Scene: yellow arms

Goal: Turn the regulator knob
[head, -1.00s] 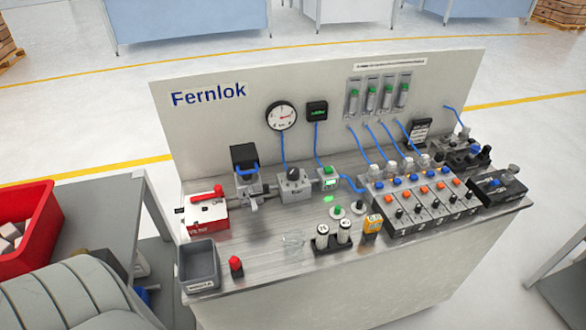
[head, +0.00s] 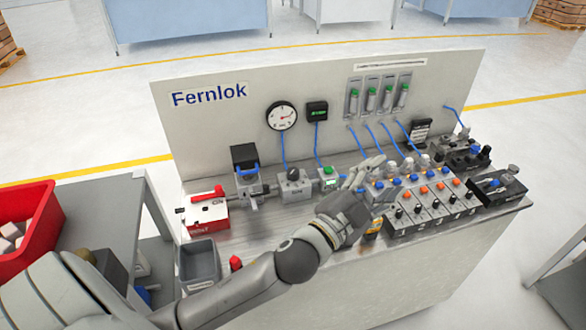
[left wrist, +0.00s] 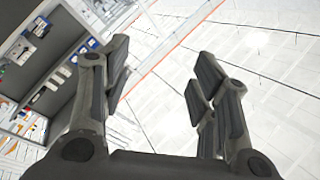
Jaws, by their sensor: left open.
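The regulator (head: 296,187) is a grey block with a black knob (head: 293,174) on top, on the bench in front of the back panel, below the round gauge (head: 282,116). My left gripper (head: 373,177) is to the right of the knob, apart from it, over the bench near the valve row. Its fingers are spread with nothing between them. The left wrist view shows the same open gripper (left wrist: 162,65) with floor beyond it and part of the bench at the upper left; I cannot make out the knob there. My right gripper is not in view.
A red-handled box (head: 207,214) and a grey bin (head: 198,263) stand at the bench's left. The valve row (head: 430,204) with blue tubes is beside my gripper. My left forearm crosses the bench's front and hides small items. A red crate (head: 27,236) is further left.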

